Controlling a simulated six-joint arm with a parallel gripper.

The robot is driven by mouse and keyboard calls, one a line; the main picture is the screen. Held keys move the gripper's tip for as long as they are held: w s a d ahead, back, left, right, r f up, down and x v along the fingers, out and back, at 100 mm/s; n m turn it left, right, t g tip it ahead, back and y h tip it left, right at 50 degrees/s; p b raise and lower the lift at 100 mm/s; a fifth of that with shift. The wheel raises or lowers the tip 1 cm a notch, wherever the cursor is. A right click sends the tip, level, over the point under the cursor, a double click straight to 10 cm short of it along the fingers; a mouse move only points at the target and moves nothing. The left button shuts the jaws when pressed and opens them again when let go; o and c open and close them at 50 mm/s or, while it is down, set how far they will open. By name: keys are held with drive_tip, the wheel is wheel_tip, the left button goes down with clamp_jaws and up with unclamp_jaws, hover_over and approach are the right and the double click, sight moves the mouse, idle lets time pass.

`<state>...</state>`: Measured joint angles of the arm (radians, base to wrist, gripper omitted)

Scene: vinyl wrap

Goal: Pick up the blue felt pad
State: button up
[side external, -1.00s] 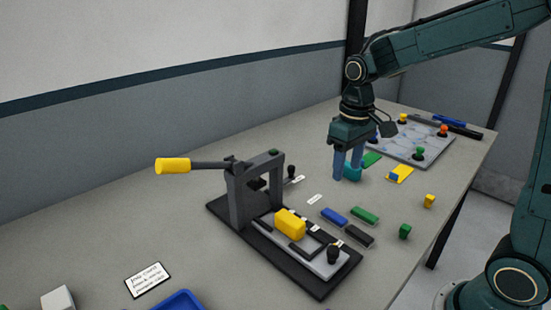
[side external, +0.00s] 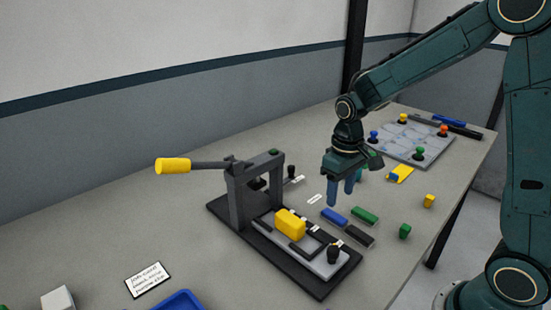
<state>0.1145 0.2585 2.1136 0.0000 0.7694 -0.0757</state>
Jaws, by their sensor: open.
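The blue felt pad (side external: 334,216) is a small flat bar lying on the table to the right of the lever press. A green pad (side external: 364,215) and a black pad (side external: 359,236) lie beside it. My gripper (side external: 340,199) is open and empty, with its two blue fingers pointing down. In the picture the fingertips are just above and behind the blue pad, with the left finger close to its far edge. I cannot tell the exact height of the fingertips over the table. The blue pad is almost fully visible.
The lever press (side external: 236,193) with a yellow handle stands left, a yellow block (side external: 290,223) on its base. A knobbed plate (side external: 410,137) lies at the back. Small green (side external: 404,231) and yellow (side external: 429,201) blocks stand right.

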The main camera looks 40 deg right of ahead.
sight(336, 216)
drive_tip(key=shift+f, duration=0.85)
drive_tip(key=shift+w+d+f, duration=0.1)
drive_tip(key=shift+w+f, duration=0.05)
drive_tip(key=shift+f, duration=1.15)
drive_tip(key=shift+w+f, duration=0.1)
drive_tip(key=shift+f, duration=1.2)
drive_tip(key=c, duration=1.1)
